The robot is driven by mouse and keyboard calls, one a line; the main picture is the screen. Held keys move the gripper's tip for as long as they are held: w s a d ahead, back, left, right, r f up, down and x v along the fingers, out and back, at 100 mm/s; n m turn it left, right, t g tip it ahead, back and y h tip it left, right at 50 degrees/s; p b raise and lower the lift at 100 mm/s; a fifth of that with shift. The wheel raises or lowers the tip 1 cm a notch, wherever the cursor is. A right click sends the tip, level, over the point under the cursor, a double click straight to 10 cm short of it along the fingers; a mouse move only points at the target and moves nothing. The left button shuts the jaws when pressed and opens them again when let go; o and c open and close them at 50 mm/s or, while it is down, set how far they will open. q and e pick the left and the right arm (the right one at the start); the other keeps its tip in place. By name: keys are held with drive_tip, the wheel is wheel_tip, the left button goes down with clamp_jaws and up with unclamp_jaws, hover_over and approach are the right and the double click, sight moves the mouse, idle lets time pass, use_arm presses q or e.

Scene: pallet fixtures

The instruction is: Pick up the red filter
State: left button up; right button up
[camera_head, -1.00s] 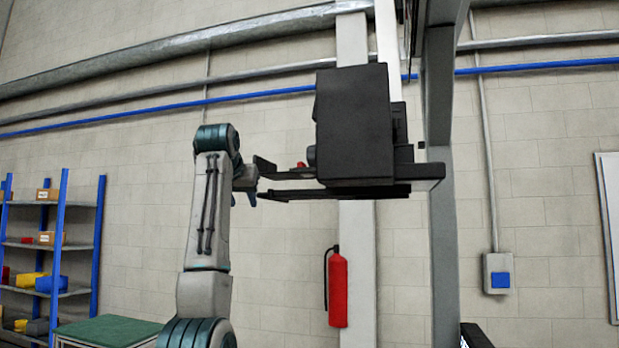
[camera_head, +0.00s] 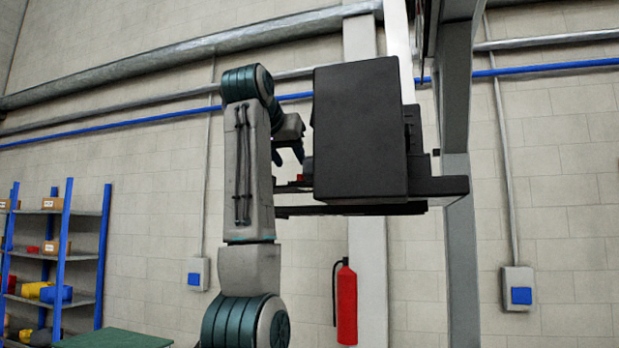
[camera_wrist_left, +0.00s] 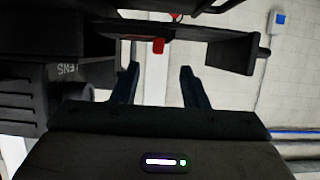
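A small red part, which looks like the red filter (camera_head: 299,178), shows at the left side of a dark boxy machine (camera_head: 358,130), just above its dark ledge. In the left wrist view the red part (camera_wrist_left: 158,46) lies beyond my fingertips, roughly between their lines, against a dark bar. My left gripper (camera_head: 288,156) is just above and left of the red part, its dark blue fingers pointing down. In the left wrist view the left gripper (camera_wrist_left: 161,70) has its fingers spread, with nothing between them. My right gripper is not in view.
Dark flat bars (camera_head: 330,210) of the machine run below the red part. A steel column (camera_head: 455,120) stands to its right. A red fire extinguisher (camera_head: 346,300) hangs on the wall below. A blue-framed shelf (camera_head: 60,260) and a green tabletop (camera_head: 115,339) are at the left.

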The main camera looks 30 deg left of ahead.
sight(297, 183)
use_arm(q)
drive_tip(key=p+x, duration=0.3)
drive_tip(key=x, duration=0.2)
drive_tip(key=shift+w+d+r, duration=0.1)
drive_tip(key=shift+w, duration=0.15)
drive_tip(key=shift+w+f, duration=0.2)
drive_tip(key=shift+w, duration=0.1)
drive_tip(key=shift+w+a+f, duration=0.15)
drive_tip(key=shift+a, duration=0.05)
drive_tip(key=shift+d, duration=0.15)
drive_tip(key=c, duration=0.7)
clamp_jaws()
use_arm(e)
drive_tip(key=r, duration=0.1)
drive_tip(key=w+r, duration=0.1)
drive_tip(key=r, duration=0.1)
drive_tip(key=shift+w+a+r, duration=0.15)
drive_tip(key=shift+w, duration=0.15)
